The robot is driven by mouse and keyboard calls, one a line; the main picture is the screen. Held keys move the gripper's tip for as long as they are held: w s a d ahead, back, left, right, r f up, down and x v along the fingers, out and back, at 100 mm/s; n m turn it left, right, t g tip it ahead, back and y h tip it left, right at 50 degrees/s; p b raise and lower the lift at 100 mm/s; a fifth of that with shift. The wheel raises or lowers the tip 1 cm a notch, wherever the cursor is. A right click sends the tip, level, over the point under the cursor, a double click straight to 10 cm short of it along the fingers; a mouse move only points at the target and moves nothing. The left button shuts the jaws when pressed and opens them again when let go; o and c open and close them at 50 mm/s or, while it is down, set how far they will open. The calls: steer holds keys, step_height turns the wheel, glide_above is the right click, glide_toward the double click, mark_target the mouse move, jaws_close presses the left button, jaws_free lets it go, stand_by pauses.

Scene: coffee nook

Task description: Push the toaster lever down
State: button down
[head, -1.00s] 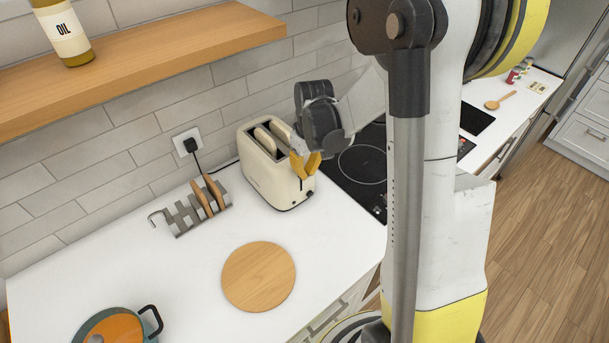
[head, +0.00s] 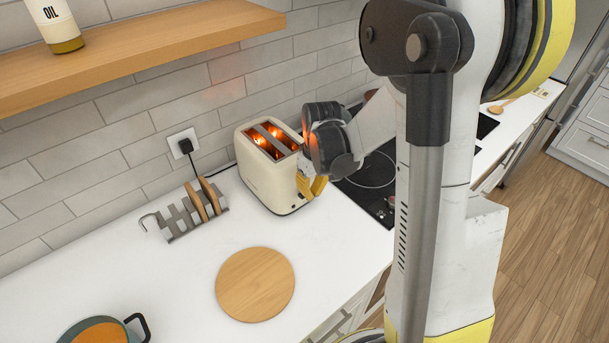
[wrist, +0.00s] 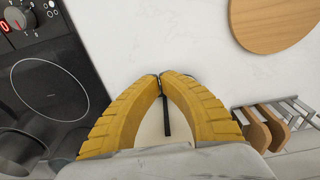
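The cream toaster (head: 268,187) stands on the white counter against the tiled wall. Its two slots glow orange and the bread sits down inside them. My gripper (head: 315,188) is at the toaster's right end, low beside it, with its yellow fingers pointing down. In the wrist view the two fingertips of my gripper (wrist: 160,76) meet, with nothing seen held between them. Part of the toaster's cream end (wrist: 150,126) and a dark vertical slot (wrist: 166,116) show between the fingers. The lever itself is hidden by my gripper.
A metal rack (head: 178,222) with toast slices stands left of the toaster. A round wooden board (head: 255,284) lies in front. A black cooktop (head: 368,185) is to the right. A pot (head: 100,330) is at the lower left. A shelf (head: 150,50) with an oil bottle (head: 52,25) hangs above.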

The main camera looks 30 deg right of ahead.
steer(key=shift+s, duration=0.2)
steer(key=shift+r, duration=0.1)
step_height(320, 180, up, 12)
steer(key=s, duration=0.1)
steer(key=shift+d, duration=0.2)
steer(key=shift+s, duration=0.1)
stand_by(0.4)
